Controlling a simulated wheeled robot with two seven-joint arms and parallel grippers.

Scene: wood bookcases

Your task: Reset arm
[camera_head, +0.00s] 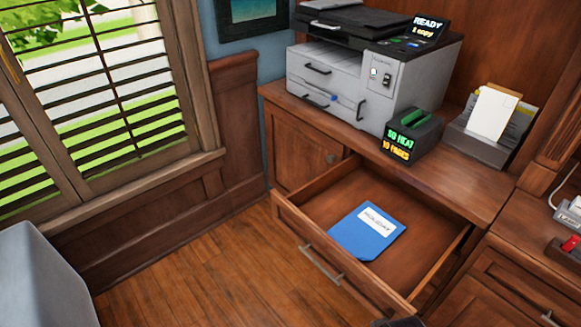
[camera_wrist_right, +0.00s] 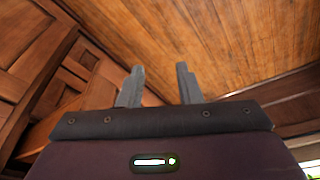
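My right gripper (camera_wrist_right: 159,82) shows in the right wrist view with its two grey fingers apart and nothing between them. The wooden floor and dark wood panels lie beyond the fingers. In the head view only a small dark shape shows at the bottom edge, and I cannot tell if it is part of my right arm. My left gripper is not in view.
An open drawer (camera_head: 322,273) juts from the wood cabinet, holding a blue folder (camera_head: 366,232). A printer (camera_head: 345,75), a black device with green handle (camera_head: 411,137) and a paper tray (camera_head: 477,145) stand on top. Bare floor (camera_head: 200,270) lies left of the drawer.

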